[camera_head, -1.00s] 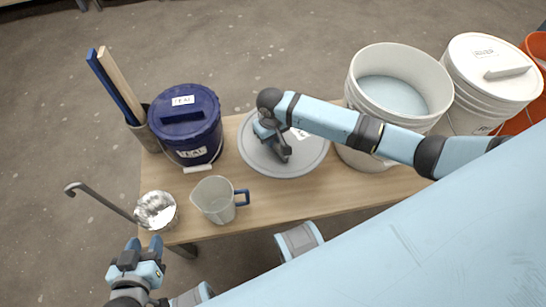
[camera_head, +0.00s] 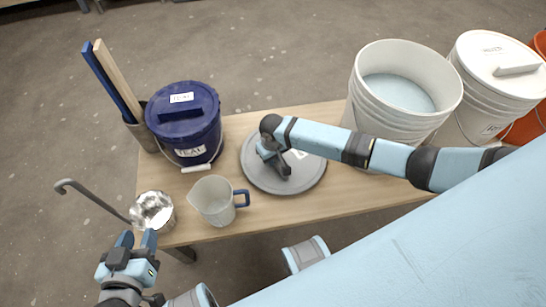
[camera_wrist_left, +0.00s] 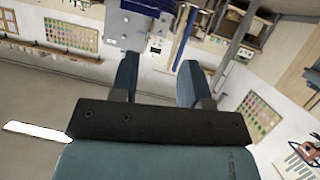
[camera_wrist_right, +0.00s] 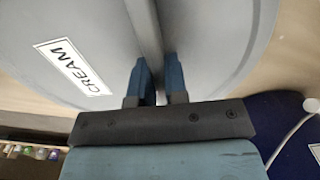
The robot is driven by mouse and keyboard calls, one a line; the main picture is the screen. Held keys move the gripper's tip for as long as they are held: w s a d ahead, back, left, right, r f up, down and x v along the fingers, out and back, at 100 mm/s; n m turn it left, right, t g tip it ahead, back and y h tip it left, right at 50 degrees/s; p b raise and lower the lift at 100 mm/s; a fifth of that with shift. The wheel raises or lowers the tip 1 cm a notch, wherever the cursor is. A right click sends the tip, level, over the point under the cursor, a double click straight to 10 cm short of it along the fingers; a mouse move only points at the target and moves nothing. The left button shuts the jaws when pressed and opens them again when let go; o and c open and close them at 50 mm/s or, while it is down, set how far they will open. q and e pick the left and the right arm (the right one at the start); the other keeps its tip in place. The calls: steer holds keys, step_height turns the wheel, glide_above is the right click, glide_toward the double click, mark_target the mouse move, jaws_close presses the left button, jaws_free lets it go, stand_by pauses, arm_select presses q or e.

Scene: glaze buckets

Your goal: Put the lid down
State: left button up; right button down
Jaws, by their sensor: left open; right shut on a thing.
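The lid (camera_head: 309,178) is a grey disc with a raised bar handle and a white label; in the right wrist view the label on the lid (camera_wrist_right: 215,45) reads CREAM. My right gripper (camera_head: 279,164) is shut on the lid's handle, and its fingers (camera_wrist_right: 160,80) straddle the bar. The lid is flat, over the middle of the wooden table (camera_head: 245,222), on or just above its top; I cannot tell if it touches. My left gripper (camera_head: 138,240) is open and empty in front of the table's left end.
An open white bucket (camera_head: 390,115) with pale contents stands right of the lid. A dark blue TEAL bucket (camera_head: 186,122) stands left. A jug (camera_head: 214,204) and a metal ladle cup (camera_head: 153,211) are near the front edge. A lidded white bucket (camera_head: 490,90) is at right.

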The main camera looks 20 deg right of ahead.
steer(key=c, duration=1.1)
jaws_free()
steer(key=shift+f, duration=0.1)
steer(key=shift+c, duration=0.2)
arm_select(q)
steer(key=shift+f, duration=0.4)
steer(key=shift+s, duration=0.1)
steer(key=a+f+g+y+p, duration=0.1)
steer(key=p, duration=0.2)
steer(key=shift+s+a+p, duration=0.1)
steer(key=shift+s+p, duration=0.25)
steer(key=shift+s, duration=0.05)
arm_select(e)
step_height(320, 180, up, 12)
arm_select(q)
steer(key=shift+r, duration=0.2)
